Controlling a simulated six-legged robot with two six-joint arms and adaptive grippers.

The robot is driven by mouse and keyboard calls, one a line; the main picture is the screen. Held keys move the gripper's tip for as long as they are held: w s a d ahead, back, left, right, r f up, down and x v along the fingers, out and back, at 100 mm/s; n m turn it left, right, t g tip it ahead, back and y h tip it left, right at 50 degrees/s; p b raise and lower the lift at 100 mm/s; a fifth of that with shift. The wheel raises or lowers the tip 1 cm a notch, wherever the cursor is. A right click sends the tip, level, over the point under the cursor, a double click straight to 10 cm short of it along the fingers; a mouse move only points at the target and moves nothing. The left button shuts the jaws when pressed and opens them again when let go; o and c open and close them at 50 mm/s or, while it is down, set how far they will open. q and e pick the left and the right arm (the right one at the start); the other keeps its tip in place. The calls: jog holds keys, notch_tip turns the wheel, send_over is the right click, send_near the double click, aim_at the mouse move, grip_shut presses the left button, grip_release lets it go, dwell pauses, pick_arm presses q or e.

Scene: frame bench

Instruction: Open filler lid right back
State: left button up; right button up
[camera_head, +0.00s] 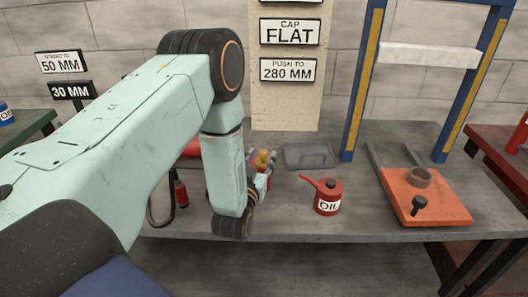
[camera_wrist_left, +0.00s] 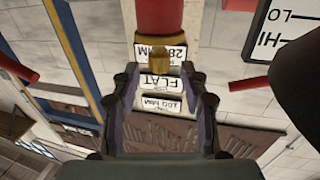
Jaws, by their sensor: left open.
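A yellow-brass piece (camera_head: 262,158), which may be the filler lid, shows at my left gripper (camera_head: 264,173) on the bench, partly hidden by the gripper. In the left wrist view a brass piece (camera_wrist_left: 172,62) sits at the end of a red cylinder (camera_wrist_left: 158,17). It is between or just beyond the tips of my left gripper (camera_wrist_left: 160,78), whose fingers stand apart on either side. I cannot tell whether they touch it. A red body (camera_head: 192,148) behind my left arm is mostly hidden. My right gripper is not in view.
A red oil can (camera_head: 327,197) stands right of the gripper on the grey bench (camera_head: 290,222). A shallow grey tray (camera_head: 308,156) lies behind. An orange plate (camera_head: 440,205) and blue frame (camera_head: 362,80) are further right. A red bottle (camera_head: 181,192) is left of my forearm.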

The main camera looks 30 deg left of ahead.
aim_at(262, 155)
pick_arm(q)
jog(key=x, duration=0.2)
jog(key=shift+w+a+f, duration=0.2)
jog(key=shift+w+f, duration=0.1)
jog(key=shift+w, duration=0.05)
jog(key=shift+w+r, duration=0.1)
jog(key=shift+w, duration=0.05)
jog(key=shift+d+r, duration=0.2)
jog(key=shift+r, duration=0.15)
jog(key=shift+w+a+f, duration=0.1)
jog(key=shift+a+f, duration=0.15)
jog(key=shift+f, duration=0.1)
jog(key=shift+c, duration=1.1)
jog(key=shift+d+r, duration=0.15)
jog(key=shift+r, duration=0.05)
jog(key=c, duration=0.4)
grip_shut()
